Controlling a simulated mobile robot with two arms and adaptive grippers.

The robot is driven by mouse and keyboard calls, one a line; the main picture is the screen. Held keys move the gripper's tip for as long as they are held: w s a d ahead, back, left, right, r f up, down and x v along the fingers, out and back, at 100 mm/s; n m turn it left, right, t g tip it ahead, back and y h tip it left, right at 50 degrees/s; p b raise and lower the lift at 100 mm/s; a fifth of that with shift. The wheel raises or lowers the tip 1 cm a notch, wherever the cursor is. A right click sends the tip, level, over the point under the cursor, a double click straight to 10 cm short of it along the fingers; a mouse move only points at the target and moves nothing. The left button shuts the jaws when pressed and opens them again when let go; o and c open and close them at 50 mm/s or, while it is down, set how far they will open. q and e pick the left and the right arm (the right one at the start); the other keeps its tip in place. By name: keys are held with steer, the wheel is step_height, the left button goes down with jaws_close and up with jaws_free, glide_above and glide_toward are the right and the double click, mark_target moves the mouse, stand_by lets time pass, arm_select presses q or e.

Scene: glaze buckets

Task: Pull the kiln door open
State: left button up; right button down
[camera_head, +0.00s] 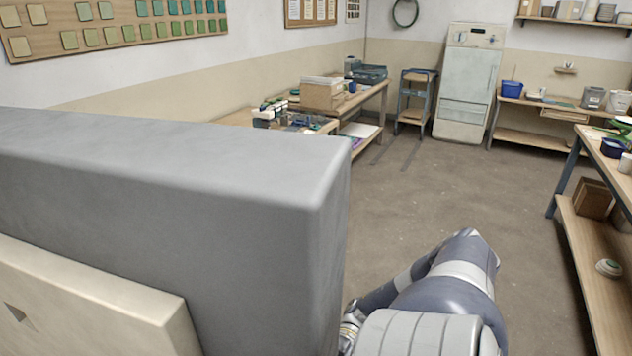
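A large thick grey slab (250,170) fills the left foreground of the head view. It looks like the kiln door, but I cannot tell for certain. A cream block (95,305) with a small dark notch lies against its near face at the lower left. No handle shows. My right arm comes in at the bottom centre and bends back toward the slab's right edge. A small metallic part of my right gripper (350,327) shows beside that edge. Its fingers are hidden, so I cannot tell whether it touches anything. My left gripper is not in view.
A wooden workbench (375,95) with boxes and tools stands behind the slab. A pale cabinet (467,85) and a blue cart (413,100) stand at the far wall. A shelf table (600,250) with pots is at the right. The middle floor is clear.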

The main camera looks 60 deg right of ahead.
steer(key=shift+s+d+f, duration=0.15)
steer(key=shift+d+f, duration=0.05)
steer(key=shift+d, duration=0.05)
steer(key=c, duration=1.5)
jaws_free()
steer(key=shift+s, duration=0.1)
steer(key=shift+c, duration=0.2)
steer(key=shift+r, duration=0.1)
steer(key=shift+d, duration=0.1)
steer(key=d, duration=1.2)
steer(key=shift+s, duration=0.15)
